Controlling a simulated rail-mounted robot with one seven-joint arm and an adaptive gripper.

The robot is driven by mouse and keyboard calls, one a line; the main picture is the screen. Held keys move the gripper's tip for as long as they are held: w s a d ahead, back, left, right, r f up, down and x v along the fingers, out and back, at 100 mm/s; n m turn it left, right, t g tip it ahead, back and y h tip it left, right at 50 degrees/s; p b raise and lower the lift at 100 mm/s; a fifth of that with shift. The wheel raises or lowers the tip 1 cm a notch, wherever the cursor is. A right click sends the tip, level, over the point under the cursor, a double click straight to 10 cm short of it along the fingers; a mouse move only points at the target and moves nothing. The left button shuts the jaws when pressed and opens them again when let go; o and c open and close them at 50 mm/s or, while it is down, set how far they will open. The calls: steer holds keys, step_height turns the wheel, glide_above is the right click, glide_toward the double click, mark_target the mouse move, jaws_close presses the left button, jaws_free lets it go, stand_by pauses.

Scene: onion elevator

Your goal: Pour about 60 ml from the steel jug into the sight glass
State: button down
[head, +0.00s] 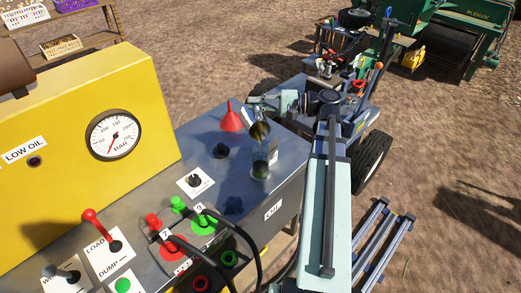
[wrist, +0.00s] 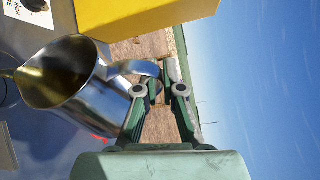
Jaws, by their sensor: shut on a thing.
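The steel jug (head: 260,131) hangs tilted above the sight glass (head: 261,168), a small clear vessel on the grey console top. In the wrist view the jug (wrist: 90,95) has its mouth toward the left, with brown-yellow liquid inside. The liquid reaches the lip at the left edge of that view. My gripper (wrist: 158,90) is shut on the jug's handle. The sight glass looks dark inside, but its level is too small to read. In the head view my gripper (head: 284,103) is to the right of the jug, and its fingertips are hard to make out.
A red funnel (head: 232,119) stands just left of the jug. A black cap (head: 221,150) is on the console nearby. The yellow panel with its gauge (head: 115,135) rises at left. Levers and red and green hose couplings (head: 204,222) crowd the front.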

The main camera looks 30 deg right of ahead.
steer(key=shift+s+r, duration=0.1)
steer(key=shift+s, duration=0.05)
steer(key=shift+w+r+p, duration=0.15)
steer(key=shift+w+p, duration=0.1)
steer(key=shift+p, duration=0.05)
steer(key=w+f+m+p, duration=0.1)
steer(key=p, duration=0.1)
steer(key=w+d+f+m+g+p, duration=0.1)
steer(key=w+m+p, duration=0.1)
steer(key=shift+h+p, duration=0.3)
steer(key=shift+p, duration=0.05)
steer(key=shift+a+f, duration=0.1)
steer(key=shift+f, duration=0.3)
steer(key=shift+r, duration=0.15)
steer(key=shift+w+r+p, duration=0.1)
steer(key=shift+w+p, duration=0.05)
steer(key=shift+p, duration=0.15)
steer(key=shift+w+r+m+g+p, duration=0.1)
steer(key=shift+w+m+g+p, duration=0.3)
steer(key=shift+p, duration=0.6)
steer(key=shift+w+d+m+p, duration=0.2)
steer(key=shift+m+p, duration=0.2)
steer(key=shift+p, duration=0.3)
steer(key=shift+f+h+p, duration=0.25)
steer(key=shift+h+p, duration=0.05)
steer(key=shift+p, duration=0.1)
